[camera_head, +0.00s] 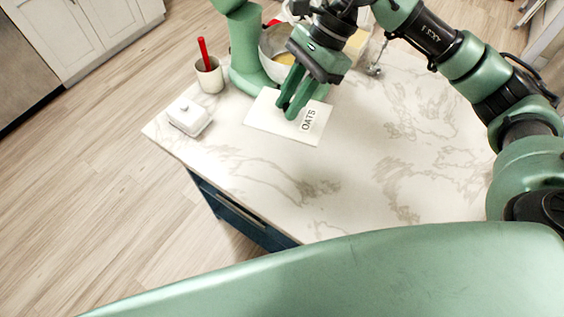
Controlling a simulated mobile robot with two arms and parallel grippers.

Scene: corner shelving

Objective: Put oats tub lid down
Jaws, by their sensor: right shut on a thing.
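A flat white rectangular piece with an "OATS" label (270,124) shows on or just above the marble counter; I take it to be the oats tub lid. My right gripper (288,108) comes down over it from the top of the view, its green fingers closed at the middle of the piece, left of the label. The fingers hide the spot they grip. I cannot tell whether the lid touches the counter. No separate oats tub can be made out. My left gripper is not in view.
A white butter dish (189,117) and a cup with a red-handled tool (209,75) stand at left. A green stand mixer (246,55) with a metal bowl is just behind the lid. The marble counter (350,190) is clear in front and right.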

